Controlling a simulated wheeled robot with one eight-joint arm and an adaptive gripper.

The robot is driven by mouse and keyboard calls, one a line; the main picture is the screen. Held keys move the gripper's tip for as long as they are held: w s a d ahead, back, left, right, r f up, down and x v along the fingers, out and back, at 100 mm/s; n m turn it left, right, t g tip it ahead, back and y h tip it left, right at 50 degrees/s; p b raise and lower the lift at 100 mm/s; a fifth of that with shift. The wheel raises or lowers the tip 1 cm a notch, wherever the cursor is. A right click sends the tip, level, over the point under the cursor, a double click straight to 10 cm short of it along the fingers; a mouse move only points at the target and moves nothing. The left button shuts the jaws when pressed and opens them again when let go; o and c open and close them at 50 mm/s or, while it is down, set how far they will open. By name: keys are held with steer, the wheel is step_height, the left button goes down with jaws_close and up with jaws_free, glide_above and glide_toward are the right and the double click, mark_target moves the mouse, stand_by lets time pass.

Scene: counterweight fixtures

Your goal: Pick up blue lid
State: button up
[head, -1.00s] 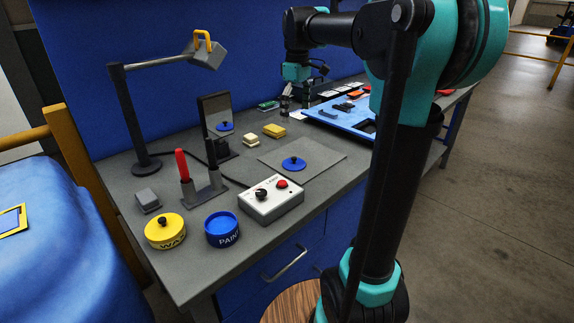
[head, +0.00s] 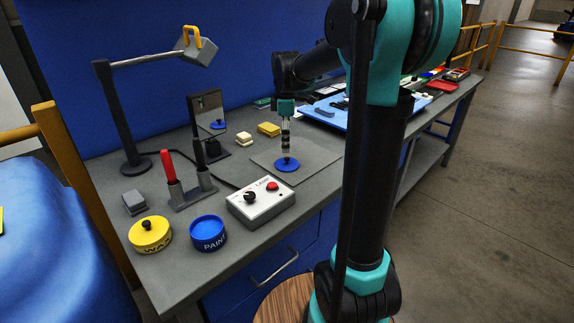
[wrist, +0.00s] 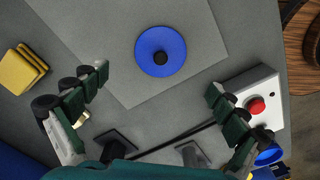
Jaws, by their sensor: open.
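The blue lid (head: 287,165) is a round disc with a black knob, lying flat on a grey mat (head: 318,154) on the bench. In the wrist view the lid (wrist: 160,52) lies beyond my fingertips, centred between them sideways. My gripper (wrist: 160,82) is open and empty, its two dark green fingers spread wide. In the head view my gripper (head: 286,140) hangs above the lid, in line with its knob; the exact gap is hard to tell. The blue paint tin (head: 208,233) stands lidless at the front of the bench.
A white control box (head: 260,203) with a black knob and red button stands in front of the mat. A yellow wax tin (head: 150,234), red-handled tool (head: 169,166) in a holder, mirror (head: 208,112) and lamp (head: 130,110) stand left. Yellow sponges (head: 268,129) lie behind.

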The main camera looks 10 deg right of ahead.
mark_target(287, 158)
steer(key=shift+d+f, duration=0.15)
steer(key=shift+f, duration=3.4)
steer(key=c, duration=1.4)
steer(key=shift+o, duration=0.2)
steer(key=shift+s, duration=0.1)
